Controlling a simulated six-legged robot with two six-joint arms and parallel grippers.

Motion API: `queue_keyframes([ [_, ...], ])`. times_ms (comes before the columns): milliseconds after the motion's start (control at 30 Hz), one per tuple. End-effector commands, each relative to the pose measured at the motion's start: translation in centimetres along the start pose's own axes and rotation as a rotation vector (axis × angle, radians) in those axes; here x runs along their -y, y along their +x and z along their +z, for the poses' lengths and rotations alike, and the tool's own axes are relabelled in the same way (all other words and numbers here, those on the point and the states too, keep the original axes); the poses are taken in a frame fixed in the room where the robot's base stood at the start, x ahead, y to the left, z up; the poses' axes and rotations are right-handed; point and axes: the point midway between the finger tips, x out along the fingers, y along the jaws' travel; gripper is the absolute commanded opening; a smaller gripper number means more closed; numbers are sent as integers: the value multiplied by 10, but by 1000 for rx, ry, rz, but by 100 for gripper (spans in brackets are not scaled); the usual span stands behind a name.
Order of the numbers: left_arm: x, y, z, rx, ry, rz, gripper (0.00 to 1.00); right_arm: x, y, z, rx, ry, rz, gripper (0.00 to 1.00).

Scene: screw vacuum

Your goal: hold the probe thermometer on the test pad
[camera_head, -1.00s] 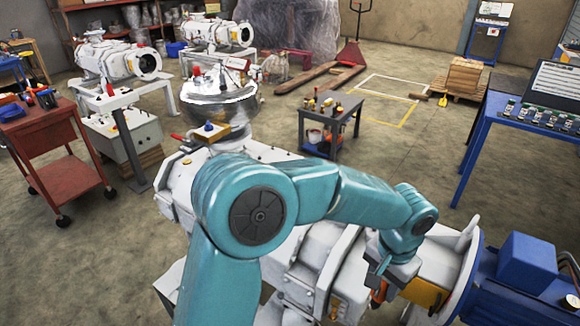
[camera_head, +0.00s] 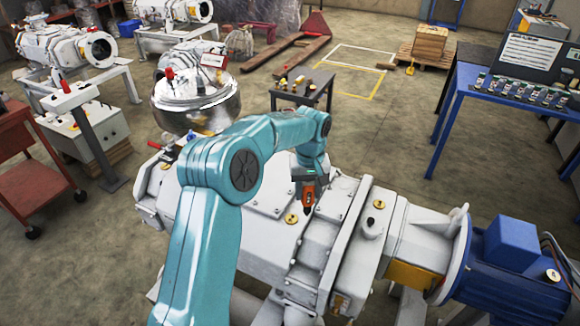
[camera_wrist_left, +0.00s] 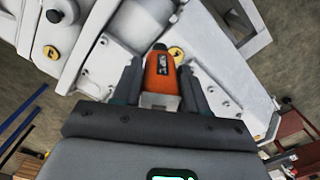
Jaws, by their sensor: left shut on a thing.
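The probe thermometer (camera_head: 308,197) is an orange and black handheld device. My left gripper (camera_head: 307,181) is shut on it and holds it tip-down over the pale pump casing. In the left wrist view the orange body (camera_wrist_left: 161,70) sits between the two dark fingers (camera_wrist_left: 160,82). Yellow round pads with dark marks lie on the casing: one (camera_head: 291,218) just left of and below the thermometer in the head view, another (camera_head: 379,204) further right. In the wrist view, a pad (camera_wrist_left: 176,53) shows just beyond the thermometer. Whether the tip touches anything is unclear. My right gripper is out of view.
The pump casing (camera_head: 240,225) has bolts and raised flanges, with a blue motor (camera_head: 515,270) at the right. A shiny metal dome (camera_head: 198,105) stands behind my arm. A dark cart (camera_head: 300,90) and a blue table (camera_head: 470,92) are further back.

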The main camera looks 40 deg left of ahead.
Motion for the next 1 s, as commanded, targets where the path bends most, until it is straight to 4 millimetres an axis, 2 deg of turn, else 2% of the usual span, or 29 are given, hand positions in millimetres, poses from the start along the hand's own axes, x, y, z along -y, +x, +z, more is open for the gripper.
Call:
queue_keyframes([
  [33,11,-7,-14,-2,-67,-1,12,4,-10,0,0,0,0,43],
  [100,23,-8,-26,-3,-139,-2,12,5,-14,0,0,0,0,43],
  [267,38,-7,-42,-6,-228,-4,12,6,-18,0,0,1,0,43],
  [467,41,2,-44,-6,-241,-4,12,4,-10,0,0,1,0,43],
  [833,42,43,-46,-5,-238,-5,12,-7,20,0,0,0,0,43],
  [1000,43,54,-47,-6,-238,-4,12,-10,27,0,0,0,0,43],
])
